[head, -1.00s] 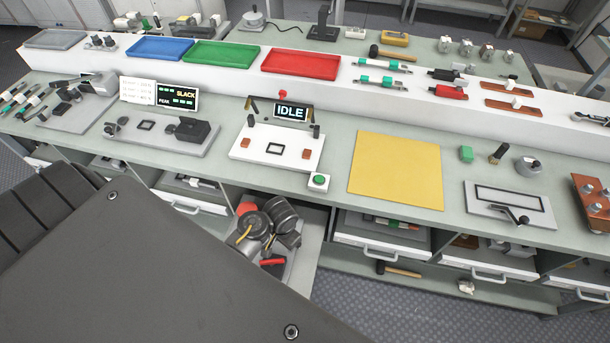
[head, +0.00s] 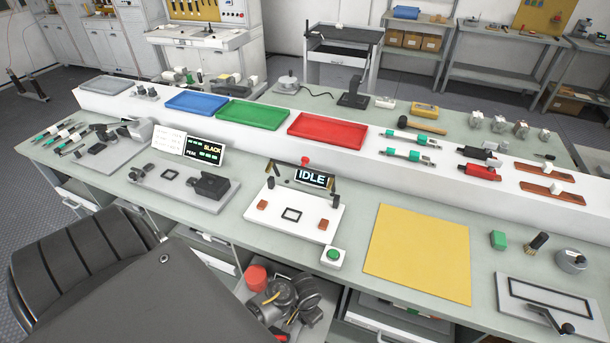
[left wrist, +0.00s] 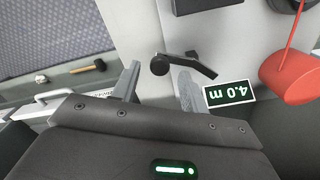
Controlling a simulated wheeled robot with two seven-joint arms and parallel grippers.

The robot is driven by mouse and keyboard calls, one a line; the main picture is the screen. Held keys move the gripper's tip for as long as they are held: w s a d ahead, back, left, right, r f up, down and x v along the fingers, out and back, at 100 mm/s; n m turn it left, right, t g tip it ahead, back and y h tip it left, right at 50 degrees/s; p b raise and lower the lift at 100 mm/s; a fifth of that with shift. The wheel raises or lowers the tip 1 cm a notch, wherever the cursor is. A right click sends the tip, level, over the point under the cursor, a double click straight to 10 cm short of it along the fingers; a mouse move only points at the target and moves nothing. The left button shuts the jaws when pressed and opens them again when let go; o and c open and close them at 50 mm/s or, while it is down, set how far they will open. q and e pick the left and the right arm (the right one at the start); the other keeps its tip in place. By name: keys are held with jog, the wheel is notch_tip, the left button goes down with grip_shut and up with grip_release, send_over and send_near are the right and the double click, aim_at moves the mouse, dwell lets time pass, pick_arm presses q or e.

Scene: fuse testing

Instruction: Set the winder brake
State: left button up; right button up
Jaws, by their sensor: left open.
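In the left wrist view a black lever (left wrist: 193,66) with a round knob (left wrist: 160,65) sits on a pale grey surface; it looks like the brake handle. Beside it is a small display (left wrist: 230,94) reading 4.0 m, upside down in this view. A red cylinder (left wrist: 288,78) with a red strand is at the right. My left gripper (left wrist: 158,78) is open, with its two grey fingers apart and the knob between their tips in the picture. I cannot tell whether they touch it. I do not make out this winder in the head view. My right gripper is not in view.
Blue, green and red trays (head: 327,131) stand on the raised shelf.

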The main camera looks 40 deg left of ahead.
pick_arm(q)
jog(key=shift+f, duration=1.55)
jog(key=shift+s+r, duration=0.1)
grip_shut()
